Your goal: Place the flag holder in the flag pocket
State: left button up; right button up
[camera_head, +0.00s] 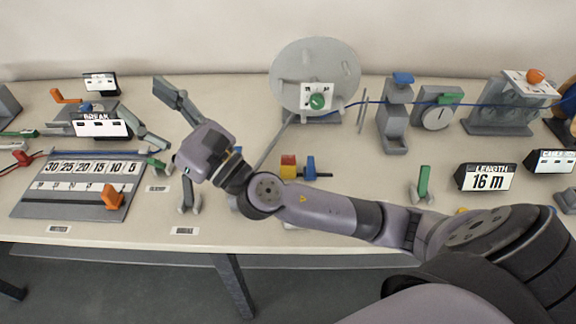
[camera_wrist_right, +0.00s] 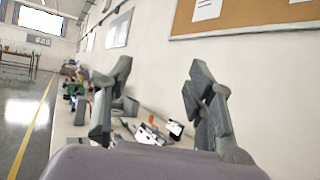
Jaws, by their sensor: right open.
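I cannot tell for certain which piece is the flag holder or which slot is the flag pocket. A small red and yellow block (camera_head: 288,172) with a blue piece (camera_head: 310,168) beside it lies mid-table, behind my right forearm. A green upright piece (camera_head: 424,182) stands on a grey base farther right. My right gripper (camera_head: 137,106) reaches across to the left part of the table with its fingers spread and nothing between them. In the right wrist view its two fingers (camera_wrist_right: 158,85) are wide apart and empty. My left gripper is not in view.
A number board (camera_head: 50,205) with an orange handle (camera_head: 112,197) lies at front left. A BREAK sign (camera_head: 101,125) stands behind it. A large grey disc (camera_head: 315,78) stands at the back. A LENGTH sign (camera_head: 487,178) stands at right.

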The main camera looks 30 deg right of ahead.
jog(key=s+a+n+g+y, duration=0.1)
jog(key=a+n+g+y, duration=0.55)
jog(key=n+g, duration=0.25)
jog(key=m+g+h+p, duration=0.35)
jog(key=g+h, duration=0.85)
jog(key=h, duration=0.6)
send_over(288, 162)
jog(key=b, duration=0.1)
notch_tip(288, 162, down, 9)
jog(key=f, duration=0.4)
jog(key=f+p, duration=0.1)
jog(key=f, duration=0.3)
jog(key=f+p, duration=0.1)
jog(key=f, duration=0.3)
jog(key=shift+w+d, duration=0.25)
jog(key=shift+d, duration=0.05)
jog(key=shift+f+p, duration=0.35)
jog(key=shift+p, duration=0.15)
jog(key=f, duration=0.1)
jog(key=f+p, duration=0.1)
jog(key=f, duration=0.1)
jog(key=shift+s+a+f, duration=0.25)
jog(key=shift+f, duration=0.5)
grip_shut()
